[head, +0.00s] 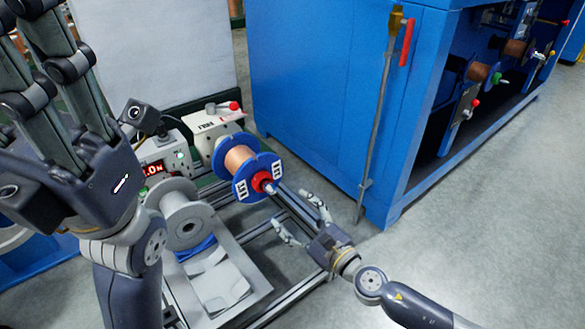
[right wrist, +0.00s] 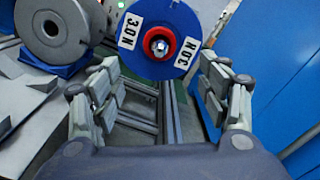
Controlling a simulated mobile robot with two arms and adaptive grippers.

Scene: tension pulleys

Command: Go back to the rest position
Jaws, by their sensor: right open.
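My right gripper (head: 291,208) is open and empty, just in front of and below a blue-flanged spool of copper wire (head: 239,160). In the right wrist view its spread fingers (right wrist: 159,72) frame the spool's blue face (right wrist: 183,18) and red hub (right wrist: 159,43), with a gap between fingers and spool. The spool sits on a shaft at the tension unit. My left gripper (head: 75,70) is raised large at the left, close to the camera. Its fingertips run toward the top edge, so its opening is unclear.
A grey spool (head: 186,215) stands left of the blue one, above a metal tray (head: 255,285). A control box (head: 165,155) with a red display is behind. A tall blue cabinet (head: 320,90) with a vertical rod stands right. Floor at the lower right (head: 490,220) is clear.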

